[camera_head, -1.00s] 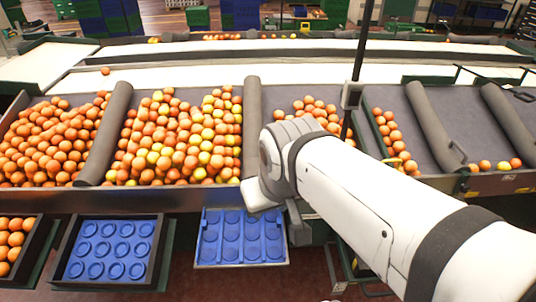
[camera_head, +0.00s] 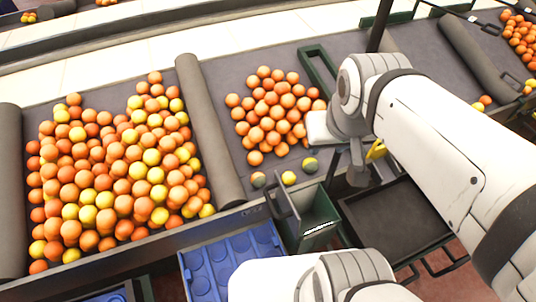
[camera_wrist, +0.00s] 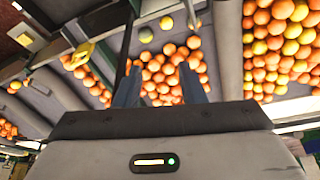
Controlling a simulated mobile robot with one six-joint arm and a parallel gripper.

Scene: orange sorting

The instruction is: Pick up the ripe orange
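Many orange fruits lie in a pile (camera_head: 270,112) in the middle compartment, left of my gripper in the head view. A larger pile of mixed orange and yellow fruits (camera_head: 115,165) fills the compartment to the left. I cannot tell which single orange is meant. My gripper (camera_wrist: 158,84) is open in the wrist view, with nothing between its fingers, and the middle pile (camera_wrist: 165,70) shows beyond them. In the head view my arm partly hides the gripper.
Grey padded dividers (camera_head: 208,130) separate the compartments. A blue tray with round hollows (camera_head: 232,262) sits below the front edge. A green-and-grey box (camera_head: 310,215) and a dark empty tray (camera_head: 395,215) stand beside it. A dark vertical post rises near my arm.

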